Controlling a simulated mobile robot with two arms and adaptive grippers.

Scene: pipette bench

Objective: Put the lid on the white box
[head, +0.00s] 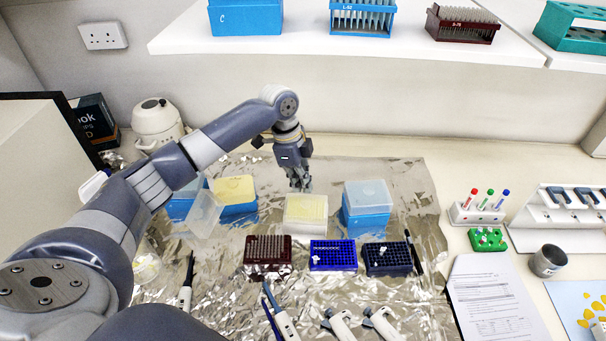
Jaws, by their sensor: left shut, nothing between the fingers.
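The white box (305,230) stands on the foil in the middle, open at the top, with a pale yellow tip rack showing. My left gripper (301,186) points down just behind and above the white box's far edge. It is shut and empty. I cannot tell whether it touches the box. My right gripper is not in view.
A blue box with a clear lid (367,205) stands right of the white box, an open blue box (236,196) left. A dark red rack (268,252), blue racks (332,256) and several pipettes (287,326) lie in front. A shelf (340,48) overhangs the back.

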